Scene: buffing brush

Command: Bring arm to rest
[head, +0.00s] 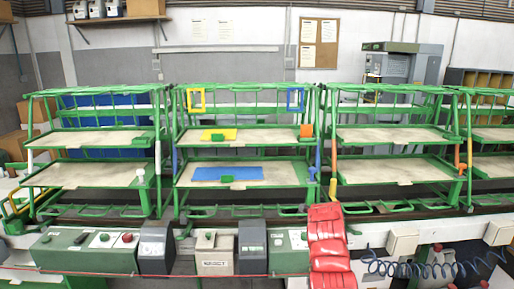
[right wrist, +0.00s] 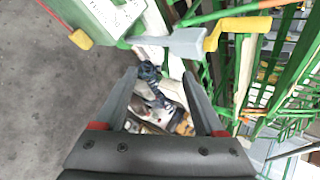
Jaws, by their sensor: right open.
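My right gripper (right wrist: 159,76) shows in the right wrist view with its two grey fingers spread apart and nothing between them. A cluttered patch with small dark and pale items (right wrist: 152,100) lies beyond the fingers, too blurred to name. Neither gripper shows in the head view. I cannot make out a buffing brush in either view.
Green racks (head: 245,137) with beige shelves stand across the head view. Grey machine boxes (head: 214,252) line the front, beside a red padded object (head: 327,240). In the right wrist view, a yellow-ended handle (right wrist: 235,27) is close to the fingers; grey floor (right wrist: 40,110) is clear.

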